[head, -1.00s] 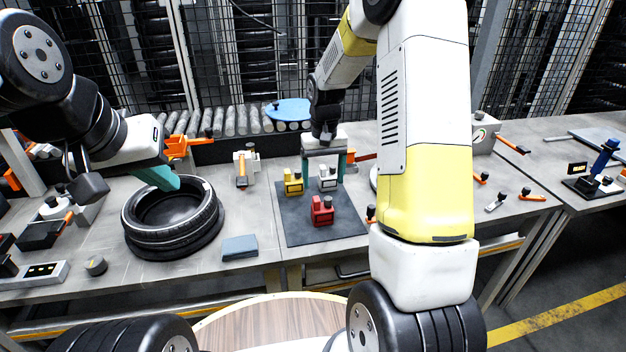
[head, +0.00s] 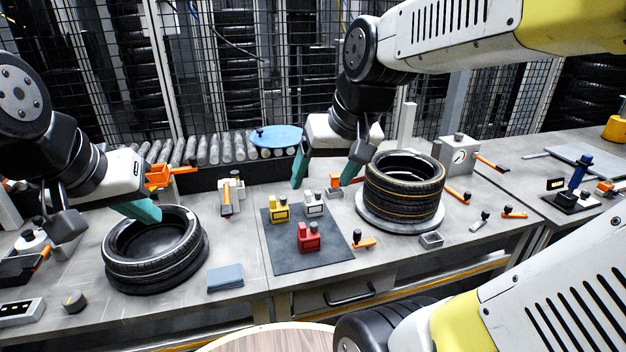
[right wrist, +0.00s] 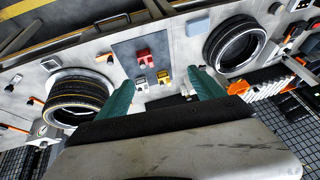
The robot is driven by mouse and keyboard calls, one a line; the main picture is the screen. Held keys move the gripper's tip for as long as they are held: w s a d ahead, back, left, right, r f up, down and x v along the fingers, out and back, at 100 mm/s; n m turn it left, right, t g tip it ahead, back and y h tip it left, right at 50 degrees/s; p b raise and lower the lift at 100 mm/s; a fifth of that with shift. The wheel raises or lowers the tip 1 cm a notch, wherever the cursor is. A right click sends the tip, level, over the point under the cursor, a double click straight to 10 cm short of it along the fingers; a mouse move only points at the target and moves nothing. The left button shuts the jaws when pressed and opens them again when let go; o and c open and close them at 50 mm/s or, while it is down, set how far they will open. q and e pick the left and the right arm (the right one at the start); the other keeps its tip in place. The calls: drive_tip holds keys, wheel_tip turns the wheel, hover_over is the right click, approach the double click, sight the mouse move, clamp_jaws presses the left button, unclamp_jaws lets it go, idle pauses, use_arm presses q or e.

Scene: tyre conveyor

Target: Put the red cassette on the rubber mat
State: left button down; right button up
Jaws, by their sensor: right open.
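The red cassette (head: 309,238) sits upright on the dark rubber mat (head: 290,262), near the middle of the mat's front half. A yellow cassette (head: 279,211) and a pale grey cassette (head: 313,205) sit behind it. My right gripper (head: 326,176) is open and empty, raised behind the mat, fingers pointing down and apart. The right wrist view shows the red cassette (right wrist: 145,58) on the mat (right wrist: 124,50), beyond the right gripper's open teal fingers (right wrist: 164,90). My left gripper (head: 142,210) is over the left tyre; only one teal finger shows clearly.
A tyre (head: 150,272) lies left of the mat, with a blue-grey cloth (head: 226,279) between. Stacked tyres (head: 404,195) stand on a round base to the right. An orange-handled clamp (head: 363,242) is close to the mat's right edge. Rollers (head: 200,152) run behind.

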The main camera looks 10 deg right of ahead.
drive_tip(key=shift+t, duration=0.6)
drive_tip(key=s, duration=0.4)
drive_tip(key=shift+s+a+r, duration=0.1)
drive_tip(key=shift+s+a, duration=0.15)
drive_tip(key=shift+a, duration=0.05)
